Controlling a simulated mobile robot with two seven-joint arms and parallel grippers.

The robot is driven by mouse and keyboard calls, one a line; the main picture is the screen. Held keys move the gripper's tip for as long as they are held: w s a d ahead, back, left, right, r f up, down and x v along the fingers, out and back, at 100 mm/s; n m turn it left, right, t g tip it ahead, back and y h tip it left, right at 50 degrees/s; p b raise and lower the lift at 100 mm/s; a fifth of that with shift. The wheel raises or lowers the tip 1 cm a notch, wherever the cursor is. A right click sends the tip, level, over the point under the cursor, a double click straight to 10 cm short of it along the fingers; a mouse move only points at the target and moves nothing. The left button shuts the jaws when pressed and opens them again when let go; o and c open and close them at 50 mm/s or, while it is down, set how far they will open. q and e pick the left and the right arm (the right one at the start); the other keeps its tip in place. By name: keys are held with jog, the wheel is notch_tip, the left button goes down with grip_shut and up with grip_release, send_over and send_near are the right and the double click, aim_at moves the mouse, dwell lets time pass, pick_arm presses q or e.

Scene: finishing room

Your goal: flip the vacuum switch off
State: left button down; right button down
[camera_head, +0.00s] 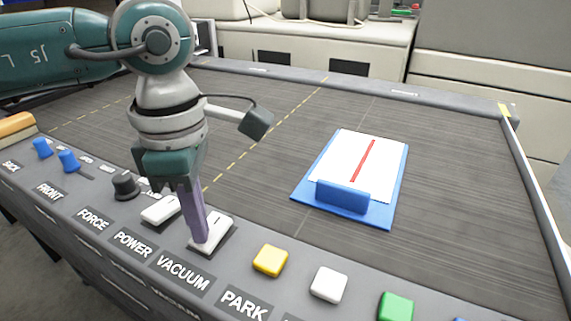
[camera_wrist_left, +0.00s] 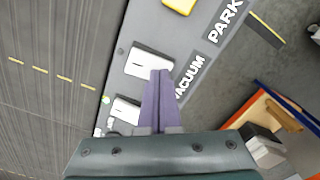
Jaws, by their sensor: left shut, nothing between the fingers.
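The vacuum switch (camera_head: 216,236) is a white rocker on the grey panel, above the VACUUM label (camera_head: 183,272). It also shows in the left wrist view (camera_wrist_left: 147,62). My left gripper (camera_head: 203,240) is shut and empty, with purple fingers pointing down. Its fingertips (camera_wrist_left: 160,73) are at the switch's lower edge, over or against it; I cannot tell whether they touch. The fingers hide part of the switch. The power switch (camera_head: 158,209), a similar white rocker, sits to the left, partly behind the fingers. My right gripper is not in view.
Yellow (camera_head: 270,260), white (camera_head: 329,285) and green (camera_head: 397,306) buttons line the panel to the right. A black knob (camera_head: 125,185) and blue knobs (camera_head: 68,161) are on the left. A blue clipboard (camera_head: 300,190) with white paper lies on the dark bed.

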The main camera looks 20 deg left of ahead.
pick_arm(q)
notch_tip(320, 180, up, 7)
jog(key=p, duration=0.5)
jog(key=shift+d+f, duration=0.1)
jog(key=shift+f, duration=0.05)
